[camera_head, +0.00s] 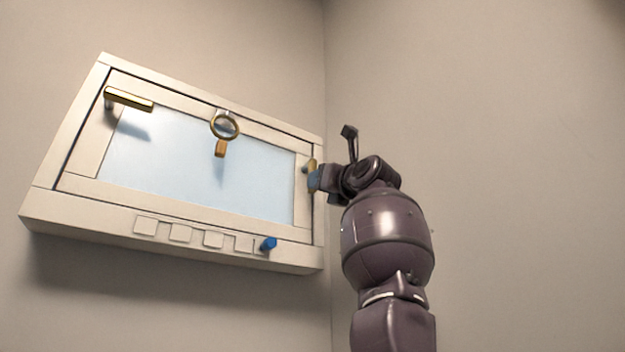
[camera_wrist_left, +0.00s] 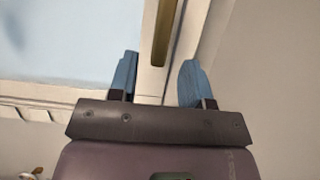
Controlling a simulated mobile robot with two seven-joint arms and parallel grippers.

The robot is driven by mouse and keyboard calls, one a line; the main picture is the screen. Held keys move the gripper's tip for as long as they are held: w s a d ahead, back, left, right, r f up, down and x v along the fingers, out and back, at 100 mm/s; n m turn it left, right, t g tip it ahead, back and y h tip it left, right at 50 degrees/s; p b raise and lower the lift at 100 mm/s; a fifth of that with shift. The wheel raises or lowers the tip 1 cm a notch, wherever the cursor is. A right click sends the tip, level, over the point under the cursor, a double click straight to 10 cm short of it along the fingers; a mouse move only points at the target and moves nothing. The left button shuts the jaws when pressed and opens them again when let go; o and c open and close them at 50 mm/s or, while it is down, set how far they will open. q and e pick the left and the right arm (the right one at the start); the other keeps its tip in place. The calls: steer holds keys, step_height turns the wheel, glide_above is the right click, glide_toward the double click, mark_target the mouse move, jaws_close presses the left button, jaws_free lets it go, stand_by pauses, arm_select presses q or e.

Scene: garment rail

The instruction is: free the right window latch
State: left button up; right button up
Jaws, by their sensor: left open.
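The window (camera_head: 85,150) is a pale framed unit with a light blue pane on the wall. The right latch (camera_head: 311,165) is a brass handle at the frame's right side, partly hidden by my left gripper (camera_head: 315,182). In the left wrist view, the brass handle (camera_wrist_left: 163,30) stands upright along the frame. My left gripper (camera_wrist_left: 158,82) is open there, its two blue fingers apart. The handle lies ahead of the gap between them. I cannot tell whether a finger touches it. My right gripper is not in view.
Another brass latch handle (camera_head: 128,98) sits at the window's upper left. A brass ring with a tab (camera_head: 225,125) is at the top middle. A blue peg (camera_head: 268,244) sticks out of the lower ledge beside several square tiles (camera_head: 180,233). The right wall (camera_head: 500,150) is bare.

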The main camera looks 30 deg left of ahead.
mark_target(312, 193)
arm_select(q)
steer(key=shift+p+x, duration=0.9)
steer(key=shift+x, duration=1.8)
steer(key=shift+r, duration=0.1)
jaws_close()
